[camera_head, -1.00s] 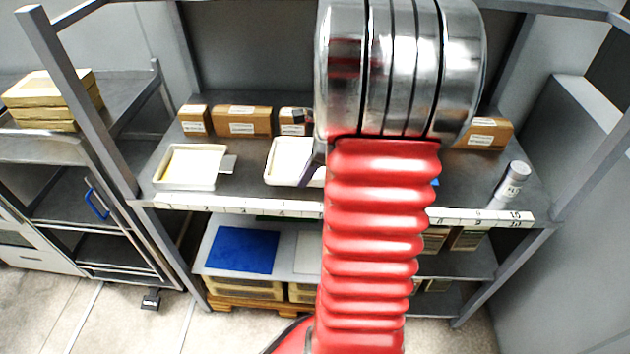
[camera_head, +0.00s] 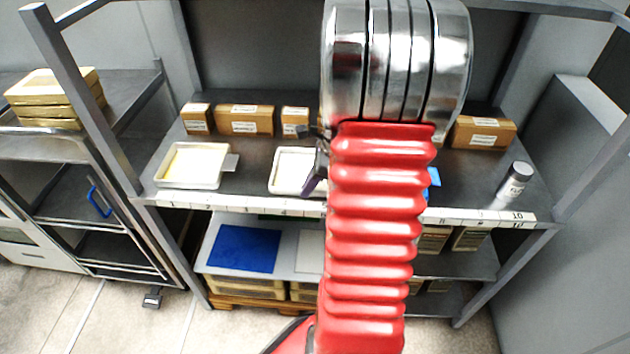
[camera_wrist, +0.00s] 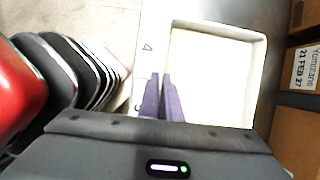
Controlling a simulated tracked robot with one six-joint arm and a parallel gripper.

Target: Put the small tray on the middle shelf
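The small tray (camera_head: 293,191), white with a cream sheet inside, is over the front part of the shelf deck (camera_head: 250,185), left of my arm. Its right end is hidden. I cannot tell whether it touches the deck. My gripper (camera_head: 318,172) is at the tray's right side, mostly behind my red arm sleeve. In the wrist view, the purple fingers of my gripper (camera_wrist: 163,78) are close together at the rim of the small tray (camera_wrist: 212,30), with the wall seemingly pinched between them.
A larger white tray (camera_head: 160,178) stands to the left. Cardboard boxes (camera_head: 244,119) line the back. A grey cylinder (camera_head: 515,180) stands near the right front. A numbered strip (camera_head: 250,206) runs along the front edge. A blue mat (camera_head: 243,250) lies one level below. Bare deck separates the two trays.

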